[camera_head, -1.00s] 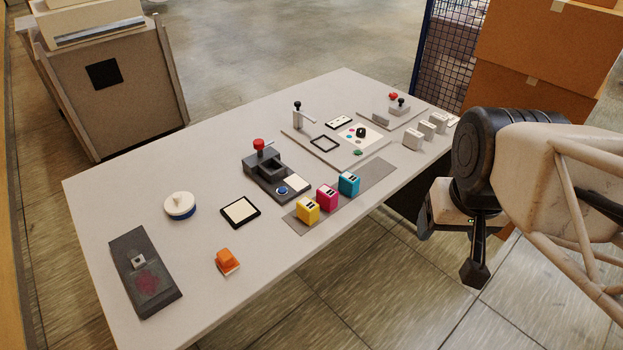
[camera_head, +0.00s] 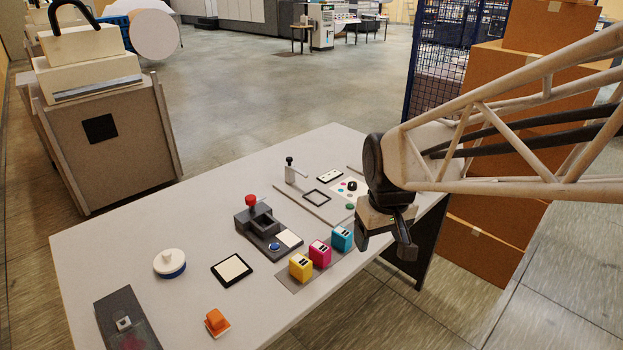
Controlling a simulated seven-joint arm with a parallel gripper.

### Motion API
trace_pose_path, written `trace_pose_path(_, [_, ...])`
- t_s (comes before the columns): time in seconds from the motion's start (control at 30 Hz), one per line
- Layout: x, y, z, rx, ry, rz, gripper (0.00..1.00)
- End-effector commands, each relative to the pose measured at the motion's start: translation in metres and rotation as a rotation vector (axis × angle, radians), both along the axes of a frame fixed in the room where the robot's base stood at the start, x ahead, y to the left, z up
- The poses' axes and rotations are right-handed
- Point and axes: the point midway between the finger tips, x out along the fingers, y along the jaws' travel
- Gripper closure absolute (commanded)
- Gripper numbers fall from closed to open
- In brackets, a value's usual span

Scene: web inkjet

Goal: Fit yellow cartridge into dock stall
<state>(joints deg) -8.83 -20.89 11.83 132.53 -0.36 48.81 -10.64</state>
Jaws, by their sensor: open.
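The yellow cartridge (camera_head: 301,268) stands upright on a grey mat (camera_head: 285,281) near the table's front edge, at the left end of a row with a magenta cartridge (camera_head: 320,253) and a cyan cartridge (camera_head: 341,238). A dark grey dock (camera_head: 262,236) with an open stall and a red-knobbed lever (camera_head: 251,201) stands behind the row. A blue button and a white pad are on its front part. My gripper (camera_head: 384,243) is open and empty, to the right of the cyan cartridge, apart from it and above the table's front edge.
A black-framed white pad (camera_head: 232,270), a white round lidded pot (camera_head: 169,263), an orange block (camera_head: 216,322) and a dark plate (camera_head: 125,325) lie on the left of the table. A plate with a lever (camera_head: 291,170) is at the back. Cardboard boxes (camera_head: 482,150) stand at the right.

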Motion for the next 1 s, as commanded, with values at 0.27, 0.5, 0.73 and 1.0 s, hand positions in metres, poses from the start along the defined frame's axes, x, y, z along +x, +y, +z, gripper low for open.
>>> trace_pose_path(0.27, [0.054, 0.044, -0.037, -0.016, 0.042, 0.151, 0.28])
trace_pose_path(0.5, [0.094, 0.086, -0.076, -0.029, 0.075, 0.278, 0.28])
trace_pose_path(0.73, [0.125, 0.128, -0.119, -0.04, 0.104, 0.398, 0.28])
trace_pose_path(1.0, [0.143, 0.16, -0.154, -0.048, 0.125, 0.486, 0.28])
